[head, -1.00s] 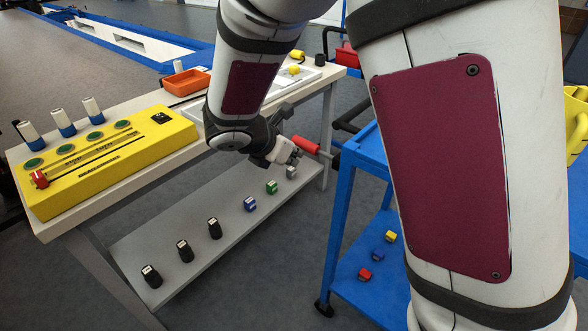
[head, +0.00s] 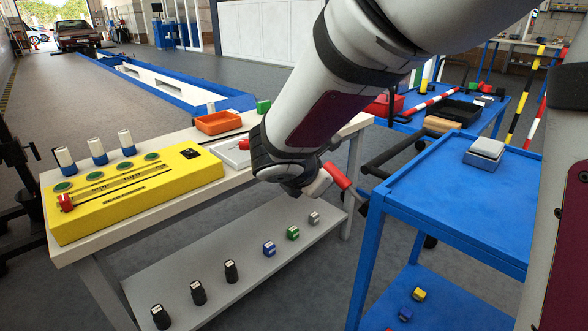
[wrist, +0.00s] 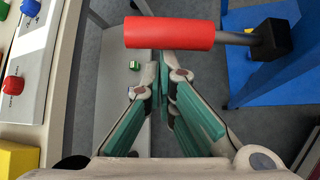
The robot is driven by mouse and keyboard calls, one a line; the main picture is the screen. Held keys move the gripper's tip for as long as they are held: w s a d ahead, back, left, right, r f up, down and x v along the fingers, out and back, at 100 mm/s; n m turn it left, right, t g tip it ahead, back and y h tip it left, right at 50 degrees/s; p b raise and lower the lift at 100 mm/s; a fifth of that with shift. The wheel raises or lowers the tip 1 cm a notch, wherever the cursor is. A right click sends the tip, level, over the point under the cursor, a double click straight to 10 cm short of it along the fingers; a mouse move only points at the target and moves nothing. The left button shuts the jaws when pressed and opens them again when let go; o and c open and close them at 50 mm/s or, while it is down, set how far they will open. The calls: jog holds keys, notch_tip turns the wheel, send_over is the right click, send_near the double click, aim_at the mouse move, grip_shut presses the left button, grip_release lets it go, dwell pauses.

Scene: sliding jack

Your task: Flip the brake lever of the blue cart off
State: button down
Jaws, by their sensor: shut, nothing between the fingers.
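The blue cart (head: 450,205) stands at the right in the head view, its upper deck and legs showing. Its brake lever has a red handle (head: 337,176), which sticks out on the cart's left side towards the workbench. In the wrist view the red handle (wrist: 170,33) lies crosswise, joined by a metal rod to a black block (wrist: 270,40) at the blue frame. My gripper (wrist: 166,62) is shut and empty, its fingertips just below the handle in that view. I cannot tell whether they touch it. In the head view my wrist partly hides the gripper (head: 318,188).
A workbench with a yellow slider box (head: 135,195) and an orange tray (head: 218,122) stands at the left. Its lower shelf (head: 220,270) holds several small items. A grey block (head: 484,154) sits on the cart's deck. A narrow floor gap separates bench and cart.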

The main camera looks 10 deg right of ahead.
jog(key=shift+f, duration=0.1)
jog(key=s+a+r+p, duration=0.1)
jog(key=s+a+r, duration=0.2)
jog(key=s+a, duration=0.3)
jog(key=shift+a+r, duration=0.15)
jog(key=shift+a, duration=0.15)
dwell(0.6)
